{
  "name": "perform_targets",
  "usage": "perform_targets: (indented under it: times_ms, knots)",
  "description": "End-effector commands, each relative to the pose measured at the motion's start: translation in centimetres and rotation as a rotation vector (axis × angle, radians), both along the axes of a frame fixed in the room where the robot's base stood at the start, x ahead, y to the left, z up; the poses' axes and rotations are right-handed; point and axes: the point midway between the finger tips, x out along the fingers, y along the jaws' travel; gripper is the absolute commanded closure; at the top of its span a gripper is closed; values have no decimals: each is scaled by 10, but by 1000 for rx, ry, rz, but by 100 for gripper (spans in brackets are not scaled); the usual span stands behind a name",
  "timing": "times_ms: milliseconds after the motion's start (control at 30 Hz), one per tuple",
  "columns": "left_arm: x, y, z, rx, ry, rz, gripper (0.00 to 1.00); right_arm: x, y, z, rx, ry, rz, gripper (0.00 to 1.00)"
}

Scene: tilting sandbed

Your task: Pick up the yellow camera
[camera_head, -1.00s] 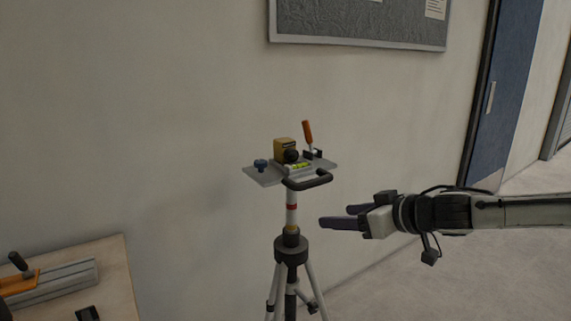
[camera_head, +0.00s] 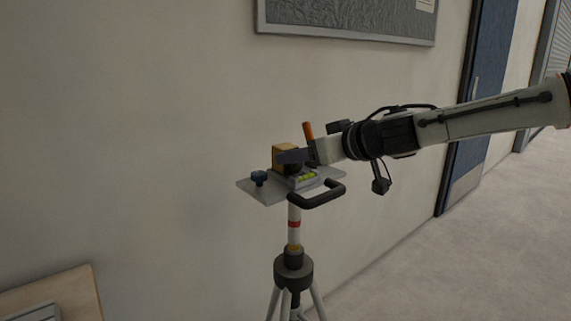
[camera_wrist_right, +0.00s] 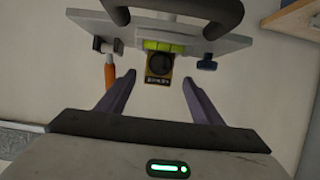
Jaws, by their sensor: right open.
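The yellow camera (camera_head: 282,155) sits on the grey plate (camera_head: 256,191) on top of a tripod (camera_head: 293,270). My right gripper (camera_head: 294,156) is at the camera, with a purple finger in front of its upper part in the head view. In the right wrist view the camera (camera_wrist_right: 158,72) shows its dark lens between and beyond the two spread fingers of the gripper (camera_wrist_right: 158,86). Clear gaps show on both sides, and the gripper is open. I cannot tell how deep the camera lies between the fingers. My left gripper is not in view.
The plate also carries a green level (camera_head: 304,176), a blue knob (camera_head: 259,178), an orange-handled lever (camera_head: 308,132) and a black handle (camera_head: 317,194) at the front. A wooden table (camera_head: 75,285) stands at lower left. The wall is behind.

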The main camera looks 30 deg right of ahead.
Motion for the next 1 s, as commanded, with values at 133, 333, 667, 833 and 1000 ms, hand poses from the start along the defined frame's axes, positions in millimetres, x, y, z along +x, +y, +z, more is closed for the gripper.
perform_targets:
  times_ms: [133, 333, 667, 833, 1000]
  knots:
    - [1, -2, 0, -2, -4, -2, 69, 8, 1, -4, 1, 0, 1, 40]
    - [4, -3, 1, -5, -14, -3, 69, 22, 0, -14, 0, 3, 0, 40]
    - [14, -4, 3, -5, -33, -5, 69, 54, 2, -27, -2, 1, 2, 40]
    - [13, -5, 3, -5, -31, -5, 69, 55, 2, -27, 0, -1, 1, 40]
    - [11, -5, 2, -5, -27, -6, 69, 55, 2, -27, 0, -1, 1, 52]
